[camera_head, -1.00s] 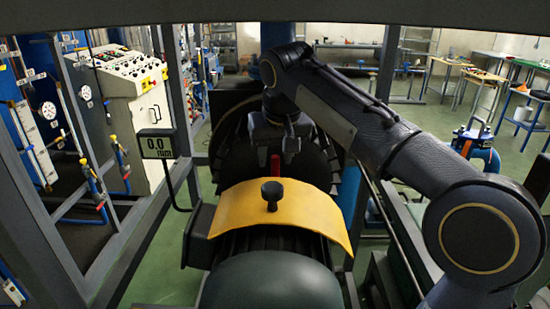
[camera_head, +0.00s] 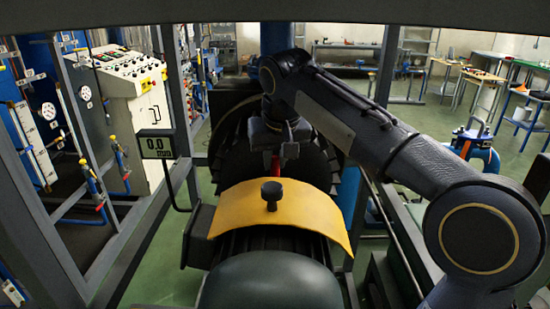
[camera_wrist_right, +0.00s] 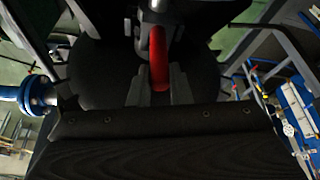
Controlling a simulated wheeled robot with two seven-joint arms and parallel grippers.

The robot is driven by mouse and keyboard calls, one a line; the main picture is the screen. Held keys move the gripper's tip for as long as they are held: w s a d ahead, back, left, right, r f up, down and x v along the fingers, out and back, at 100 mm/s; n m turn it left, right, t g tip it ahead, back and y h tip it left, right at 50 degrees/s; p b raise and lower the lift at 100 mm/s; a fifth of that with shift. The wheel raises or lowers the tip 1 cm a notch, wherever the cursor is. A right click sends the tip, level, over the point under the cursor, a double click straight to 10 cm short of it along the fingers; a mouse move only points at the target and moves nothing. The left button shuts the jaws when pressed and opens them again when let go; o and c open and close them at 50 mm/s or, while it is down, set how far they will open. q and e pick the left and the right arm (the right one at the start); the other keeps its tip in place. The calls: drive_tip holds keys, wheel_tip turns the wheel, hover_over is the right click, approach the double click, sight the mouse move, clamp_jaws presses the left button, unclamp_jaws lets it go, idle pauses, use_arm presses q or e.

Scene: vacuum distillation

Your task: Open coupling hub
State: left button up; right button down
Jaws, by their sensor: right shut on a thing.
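A large dark round coupling hub (camera_head: 236,158) with ribbed edges stands in the middle of the head view, behind a yellow cover (camera_head: 238,208). A short red handle (camera_head: 275,163) stands up in front of the hub's dark face; it also shows as a red bar in the right wrist view (camera_wrist_right: 158,50). My right gripper (camera_head: 276,150) is above the cover, shut on the red handle. In the right wrist view its fingers (camera_wrist_right: 159,88) lie on either side of the bar's end. My left gripper is out of view.
The yellow cover has a black knob (camera_head: 271,192). A small display (camera_head: 157,145) reading 0.0 mm stands to the left on a bent arm. Grey frame posts (camera_head: 92,130) and a control cabinet (camera_head: 135,95) are at the left. A blue pump (camera_head: 478,145) stands at the right.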

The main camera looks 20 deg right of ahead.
drive_tip(key=s, duration=0.1)
drive_tip(key=s+a, duration=0.1)
drive_tip(key=s, duration=0.1)
drive_tip(key=shift+a+b, duration=0.2)
drive_tip(key=shift+b, duration=0.15)
drive_tip(key=c, duration=1.3)
unclamp_jaws()
drive_tip(key=shift+w, duration=0.1)
drive_tip(key=shift+c, duration=0.2)
